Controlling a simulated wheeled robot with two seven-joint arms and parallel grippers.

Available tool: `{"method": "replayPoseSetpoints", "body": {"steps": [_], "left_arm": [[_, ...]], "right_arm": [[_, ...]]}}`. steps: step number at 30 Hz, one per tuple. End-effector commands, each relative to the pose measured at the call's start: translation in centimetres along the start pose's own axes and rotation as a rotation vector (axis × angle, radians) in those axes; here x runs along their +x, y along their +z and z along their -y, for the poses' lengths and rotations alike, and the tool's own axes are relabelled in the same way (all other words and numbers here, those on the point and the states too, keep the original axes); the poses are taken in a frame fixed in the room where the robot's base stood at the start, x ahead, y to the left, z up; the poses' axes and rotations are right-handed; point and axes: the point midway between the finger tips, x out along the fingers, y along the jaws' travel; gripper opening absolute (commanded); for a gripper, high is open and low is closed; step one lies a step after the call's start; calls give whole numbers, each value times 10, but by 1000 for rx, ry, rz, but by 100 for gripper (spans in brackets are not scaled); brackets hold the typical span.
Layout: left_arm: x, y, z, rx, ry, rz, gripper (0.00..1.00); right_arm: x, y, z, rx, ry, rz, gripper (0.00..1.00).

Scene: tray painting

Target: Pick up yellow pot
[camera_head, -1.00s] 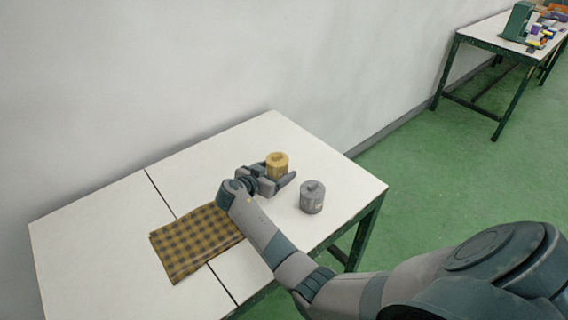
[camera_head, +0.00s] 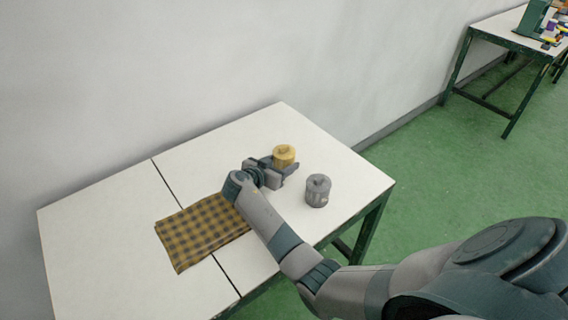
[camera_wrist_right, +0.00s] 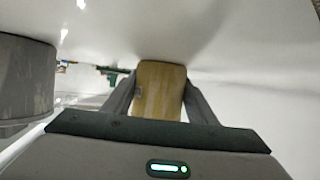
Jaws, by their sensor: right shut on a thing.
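The yellow pot (camera_head: 284,154) is near the middle of the white table, and its lid shows on top in the head view. My right gripper (camera_head: 285,166) is shut on the yellow pot, one finger on each side of it. In the right wrist view the yellow pot (camera_wrist_right: 160,88) stands upright between the two fingers (camera_wrist_right: 158,100). In the head view I cannot tell whether the pot's base touches the table. My left gripper is not in view.
A grey pot (camera_head: 317,191) stands right of my right gripper, and it also shows large in the wrist view (camera_wrist_right: 24,80). A checked cloth (camera_head: 196,232) lies on the white table (camera_head: 105,215). A second table (camera_head: 497,30) with items stands far right.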

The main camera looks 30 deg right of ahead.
Motion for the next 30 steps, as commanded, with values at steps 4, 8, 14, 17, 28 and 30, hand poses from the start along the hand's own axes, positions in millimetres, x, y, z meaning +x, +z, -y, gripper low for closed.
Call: {"method": "replayPoseSetpoints", "body": {"steps": [4, 8, 14, 17, 28, 30], "left_arm": [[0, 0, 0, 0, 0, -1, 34], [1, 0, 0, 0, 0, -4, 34], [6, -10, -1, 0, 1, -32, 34], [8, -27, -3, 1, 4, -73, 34], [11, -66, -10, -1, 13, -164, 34], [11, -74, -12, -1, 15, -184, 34]], "right_arm": [[0, -2, 0, 2, -1, -2, 18], [-2, -6, 1, 4, -1, -2, 18], [-9, -23, 1, 6, -3, -3, 18], [-16, -38, 1, 8, -2, -2, 18], [-9, -80, -59, 6, 0, -4, 18], [-8, -89, -70, 5, 0, -4, 18]]}}
